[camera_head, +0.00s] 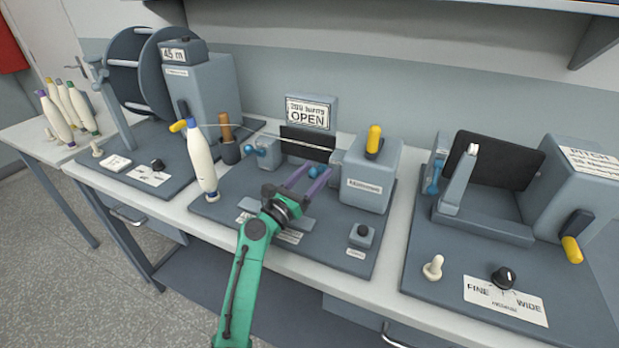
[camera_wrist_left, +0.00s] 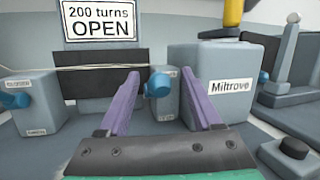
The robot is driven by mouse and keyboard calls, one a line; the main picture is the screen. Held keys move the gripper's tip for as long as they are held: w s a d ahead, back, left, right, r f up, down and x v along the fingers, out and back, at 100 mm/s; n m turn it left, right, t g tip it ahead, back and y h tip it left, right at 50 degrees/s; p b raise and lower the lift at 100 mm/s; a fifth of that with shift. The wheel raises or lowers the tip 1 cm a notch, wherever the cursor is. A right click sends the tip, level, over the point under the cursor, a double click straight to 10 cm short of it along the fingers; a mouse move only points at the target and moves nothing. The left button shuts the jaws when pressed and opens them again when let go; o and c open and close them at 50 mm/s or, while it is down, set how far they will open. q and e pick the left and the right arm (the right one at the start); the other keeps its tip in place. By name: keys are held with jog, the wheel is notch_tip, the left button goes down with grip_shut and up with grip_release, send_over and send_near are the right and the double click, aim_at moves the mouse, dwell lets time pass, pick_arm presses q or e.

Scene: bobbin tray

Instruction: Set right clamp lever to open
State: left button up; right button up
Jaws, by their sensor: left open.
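The right clamp (camera_wrist_left: 170,103) is a grey block with a blue lever (camera_wrist_left: 160,85), below the right part of the dark plate. In the head view the blue lever (camera_head: 317,171) shows between my left gripper's fingertips. My left gripper (camera_head: 313,174) is open, its purple fingers pointing at the clamp. In the left wrist view the gripper (camera_wrist_left: 161,76) has one finger on each side of the lever; I cannot tell whether they touch it. The left clamp (camera_wrist_left: 36,105) has a similar blue lever (camera_wrist_left: 14,96). A sign (camera_head: 307,112) reads "200 turns OPEN". My right gripper is not in view.
The Miltrove box (camera_head: 369,178) with a yellow-handled lever (camera_head: 374,140) stands close right of the clamp. A white bobbin (camera_head: 201,162) stands at left, with a thread running from it. A black button (camera_head: 361,231) sits at front right.

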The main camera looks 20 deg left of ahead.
pick_arm(q)
jog(key=b+v, duration=0.4)
jog(key=v, duration=1)
jog(key=shift+s+a+f, duration=0.1)
jog(key=shift+s+f, duration=0.05)
jog(key=shift+f, duration=0.05)
jog(key=shift+r, duration=0.1)
